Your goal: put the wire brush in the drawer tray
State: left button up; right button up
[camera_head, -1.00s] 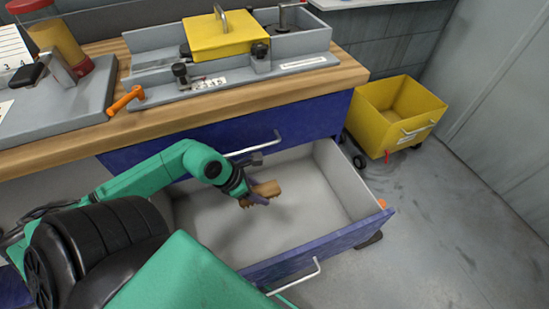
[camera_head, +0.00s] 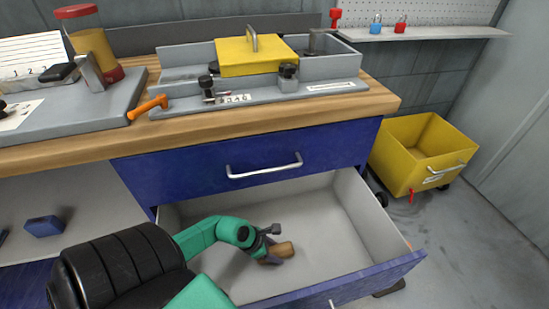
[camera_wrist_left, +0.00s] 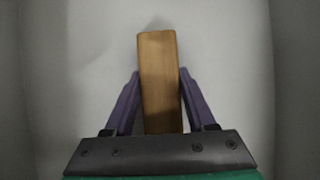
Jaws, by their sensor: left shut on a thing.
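The wire brush (camera_head: 283,248) shows as a wooden block at my left gripper (camera_head: 272,258), inside the open drawer. In the left wrist view the brush (camera_wrist_left: 158,75) stands lengthwise between the two purple fingers of the left gripper (camera_wrist_left: 158,100), which is shut on it. Its bristles are hidden. The drawer tray (camera_head: 345,235) is a pale grey, empty bin with a blue front, pulled out below the workbench. The brush is low over its floor; I cannot tell whether it touches. My right gripper is not in view.
A closed blue drawer (camera_head: 230,172) with a metal handle is above the tray. The wooden benchtop (camera_head: 60,153) carries a grey fixture with a yellow block (camera_head: 250,58). A yellow cart (camera_head: 420,155) stands on the floor at right. A blue block (camera_head: 44,226) lies on the left shelf.

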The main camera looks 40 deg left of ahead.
pick_arm(q)
jog(key=o, duration=1.3)
jog(key=shift+r, duration=0.1)
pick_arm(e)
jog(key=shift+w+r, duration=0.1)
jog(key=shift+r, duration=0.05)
pick_arm(q)
jog(key=p+v, duration=0.2)
jog(key=v, duration=0.5)
jog(key=shift+r+p, duration=0.15)
jog(key=shift+p, duration=0.25)
jog(key=shift+p+v, duration=0.6)
jog(key=shift+v, duration=1.75)
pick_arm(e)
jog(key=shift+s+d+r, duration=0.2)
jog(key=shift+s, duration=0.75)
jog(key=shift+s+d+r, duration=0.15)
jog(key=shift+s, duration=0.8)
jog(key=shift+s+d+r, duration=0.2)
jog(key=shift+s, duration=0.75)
